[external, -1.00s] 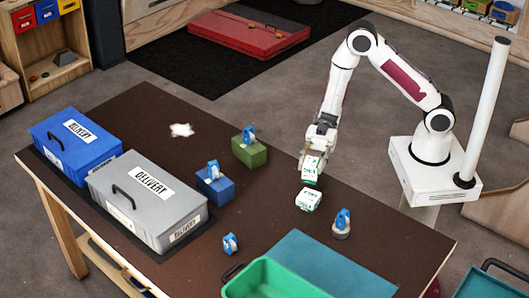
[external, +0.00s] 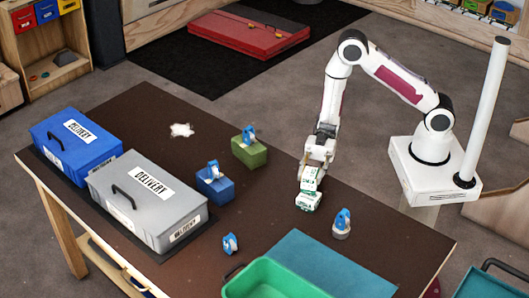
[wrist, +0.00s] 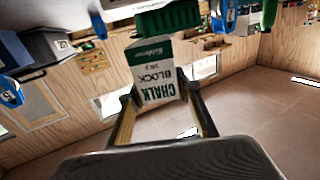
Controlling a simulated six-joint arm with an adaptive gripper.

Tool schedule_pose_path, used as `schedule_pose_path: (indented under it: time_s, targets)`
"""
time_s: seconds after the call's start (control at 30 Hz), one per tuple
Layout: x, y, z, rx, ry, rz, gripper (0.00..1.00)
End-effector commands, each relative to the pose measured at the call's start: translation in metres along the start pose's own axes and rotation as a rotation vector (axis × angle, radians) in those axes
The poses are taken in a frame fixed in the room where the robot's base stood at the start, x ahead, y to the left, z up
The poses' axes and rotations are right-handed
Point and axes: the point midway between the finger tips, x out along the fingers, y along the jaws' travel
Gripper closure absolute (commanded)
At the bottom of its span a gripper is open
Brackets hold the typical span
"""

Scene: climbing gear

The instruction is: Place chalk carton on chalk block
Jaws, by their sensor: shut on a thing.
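The chalk carton (external: 310,180), white with green print, is between the fingers of my gripper (external: 314,168). In the wrist view, the carton (wrist: 158,72) shows "CHALK BLOCK" lettering and sits between both fingers (wrist: 163,112). The chalk block (external: 308,201), a similar white and green box, lies on the brown table directly below the carton. The carton appears to meet its top, but I cannot tell whether a thin gap is left. The carton looks slightly turned relative to the block. I cannot make out the block in the wrist view.
A blue carabiner on a round base (external: 341,224) stands just right of the block. Blue (external: 216,190) and green (external: 249,152) blocks with blue devices stand left. A green bin (external: 272,280) and teal mat (external: 325,262) lie in front. Delivery boxes (external: 150,200) stand far left.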

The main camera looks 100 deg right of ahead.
Motion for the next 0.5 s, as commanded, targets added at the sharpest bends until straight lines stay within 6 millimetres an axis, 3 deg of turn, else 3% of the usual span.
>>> schedule_pose_path:
  time_s: [0.2,0.5]
  targets:
    - [0.0,0.0,0.021,0.001,0.001,0.0,0.91]
    - [0.0,0.0,0.029,-0.001,0.001,0.0,0.91]
